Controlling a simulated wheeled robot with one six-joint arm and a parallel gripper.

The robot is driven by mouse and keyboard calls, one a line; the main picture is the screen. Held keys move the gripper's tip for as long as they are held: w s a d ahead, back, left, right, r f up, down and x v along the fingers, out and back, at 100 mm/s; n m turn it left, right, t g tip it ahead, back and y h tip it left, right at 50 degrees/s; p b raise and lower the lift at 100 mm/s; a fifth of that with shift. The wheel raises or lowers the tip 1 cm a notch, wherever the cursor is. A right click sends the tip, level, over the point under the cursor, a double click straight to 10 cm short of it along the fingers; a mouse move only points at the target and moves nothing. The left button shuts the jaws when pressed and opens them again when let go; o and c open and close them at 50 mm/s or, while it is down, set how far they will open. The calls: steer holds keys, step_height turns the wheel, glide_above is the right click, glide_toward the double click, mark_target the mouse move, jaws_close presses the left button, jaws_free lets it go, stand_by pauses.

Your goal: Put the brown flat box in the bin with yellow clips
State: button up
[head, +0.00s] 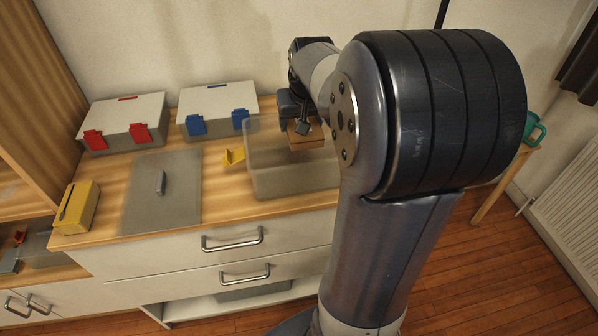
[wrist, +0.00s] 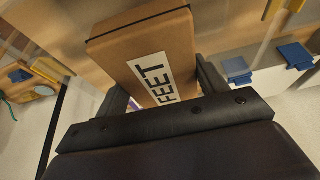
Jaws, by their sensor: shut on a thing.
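The brown flat box (head: 308,140) is held in my gripper (head: 301,124) over the clear bin (head: 282,183) in the head view. I cannot tell whether its lower part is below the rim. My arm hides the bin's right part.
A grey lid with a handle (head: 180,205) lies flat left of the bin. Behind stand closed bins with red clips (head: 138,134) and blue clips (head: 197,125). A yellow box (head: 80,208) stands at the counter's left end. A green mug (head: 534,128) is far right.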

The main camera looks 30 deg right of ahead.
steer(key=shift+s+a+f, duration=0.15)
steer(key=shift+s+f, duration=0.3)
steer(key=b, duration=0.2)
glide_toward(302, 158)
steer(key=f, duration=0.5)
steer(key=shift+w+a+f, duration=0.3)
steer(key=shift+f, duration=0.2)
steer(key=o, duration=1.1)
steer(key=shift+c, duration=0.2)
steer(key=shift+r, duration=0.1)
steer(key=shift+r+p, duration=0.25)
steer(key=shift+p, duration=0.05)
steer(key=p+v, duration=0.1)
steer(key=v, duration=1)
steer(key=shift+s+r, duration=0.25)
steer(key=shift+r, duration=0.05)
